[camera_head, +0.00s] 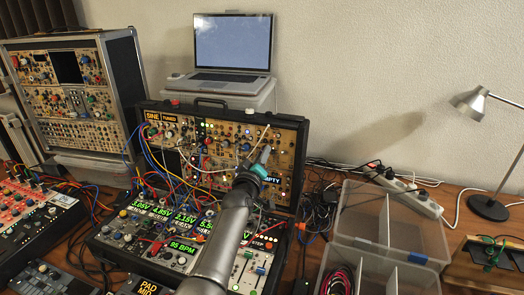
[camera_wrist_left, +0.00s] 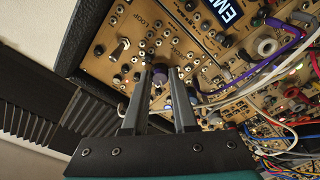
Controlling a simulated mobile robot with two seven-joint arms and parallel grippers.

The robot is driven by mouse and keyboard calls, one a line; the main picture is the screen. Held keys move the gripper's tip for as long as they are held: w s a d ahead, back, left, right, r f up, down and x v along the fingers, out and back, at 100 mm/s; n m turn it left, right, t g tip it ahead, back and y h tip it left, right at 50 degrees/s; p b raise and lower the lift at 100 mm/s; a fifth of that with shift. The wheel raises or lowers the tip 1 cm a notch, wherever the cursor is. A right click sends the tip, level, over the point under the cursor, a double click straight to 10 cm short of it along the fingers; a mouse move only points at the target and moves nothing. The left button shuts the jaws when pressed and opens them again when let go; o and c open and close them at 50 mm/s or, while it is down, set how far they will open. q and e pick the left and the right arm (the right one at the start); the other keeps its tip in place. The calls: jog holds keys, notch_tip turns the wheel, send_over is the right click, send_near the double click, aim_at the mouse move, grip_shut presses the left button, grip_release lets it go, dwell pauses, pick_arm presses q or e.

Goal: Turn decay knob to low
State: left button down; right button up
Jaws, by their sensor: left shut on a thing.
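The upright modular synth panel (camera_head: 215,190) stands in its black case in the middle of the head view, with many knobs, jacks and lights. My left gripper (camera_head: 264,156) reaches up to the right part of this panel. In the left wrist view its two fingers (camera_wrist_left: 160,78) are shut on a small dark knob (camera_wrist_left: 160,72) on the tan panel. The knob's label and pointer are too small to read, so I cannot tell its setting or whether it is the decay knob. My right gripper is not in view.
Patch cables (camera_wrist_left: 262,70) hang over the panel close to the fingers. A display reading "EMPTY" (camera_head: 272,181) is just below the gripper. A laptop (camera_head: 232,55) stands behind. A clear divided box (camera_head: 388,225) and a lamp (camera_head: 487,205) are at right.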

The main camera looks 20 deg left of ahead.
pick_arm(q)
jog(key=n+p, duration=0.1)
jog(key=n, duration=0.2)
jog(key=n+p, duration=0.1)
jog(key=n, duration=0.2)
jog(key=shift+d+r+g+y, duration=0.1)
jog(key=shift+g+y, duration=0.2)
jog(key=shift+n, duration=0.4)
jog(key=c, duration=0.7)
grip_release()
jog(key=s+d+p, duration=0.1)
jog(key=s+p, duration=0.8)
jog(key=s, duration=0.6)
jog(key=shift+r, duration=0.35)
